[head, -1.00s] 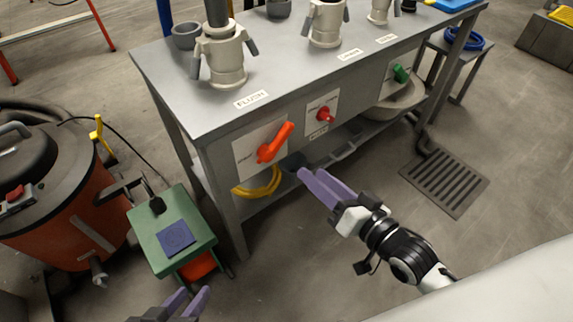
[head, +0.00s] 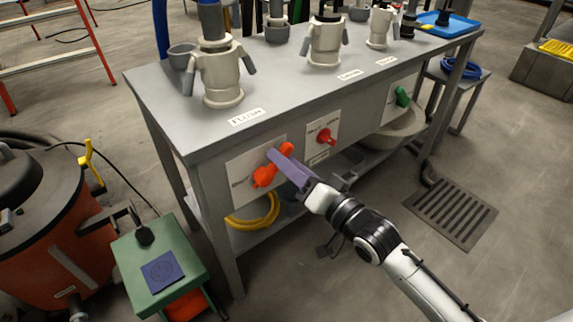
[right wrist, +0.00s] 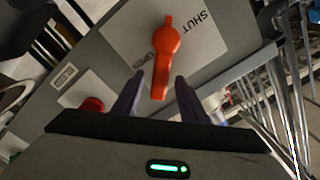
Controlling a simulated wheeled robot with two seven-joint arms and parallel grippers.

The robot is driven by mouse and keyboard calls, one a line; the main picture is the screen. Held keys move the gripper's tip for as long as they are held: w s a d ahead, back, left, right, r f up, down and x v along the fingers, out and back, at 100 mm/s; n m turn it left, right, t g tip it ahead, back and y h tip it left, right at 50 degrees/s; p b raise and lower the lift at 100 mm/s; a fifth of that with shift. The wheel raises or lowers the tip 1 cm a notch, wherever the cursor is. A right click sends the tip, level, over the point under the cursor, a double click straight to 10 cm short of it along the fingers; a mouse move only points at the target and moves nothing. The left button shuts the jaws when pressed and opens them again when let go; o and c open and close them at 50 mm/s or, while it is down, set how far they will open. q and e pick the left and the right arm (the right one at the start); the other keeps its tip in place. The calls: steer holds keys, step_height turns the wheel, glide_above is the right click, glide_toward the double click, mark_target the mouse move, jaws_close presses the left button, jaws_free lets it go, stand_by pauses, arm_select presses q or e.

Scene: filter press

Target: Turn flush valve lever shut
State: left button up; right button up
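The orange flush valve lever (head: 265,175) is on a white plate on the bench front, below the FLUSH label (head: 246,117). Its handle slants up and right from the hub. My right gripper (head: 276,154) is at the handle, its purple fingers hiding part of it. In the right wrist view the lever (right wrist: 165,50) points down between the two fingertips of my right gripper (right wrist: 159,82), with a gap on each side. The plate's SHUT marking (right wrist: 201,43) shows there, on the side away from the handle's end. My left gripper is not in view.
A red valve knob (head: 326,136) and a green one (head: 402,97) sit further right on the bench front. Pale fittings (head: 222,75) stand on the bench top. A green stool (head: 185,250) and an orange drum machine (head: 45,225) stand at left. A floor drain (head: 452,212) is at right.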

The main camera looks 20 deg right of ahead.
steer(key=shift+w+a, duration=0.1)
steer(key=shift+w, duration=0.2)
jaws_close()
steer(key=shift+r, duration=0.1)
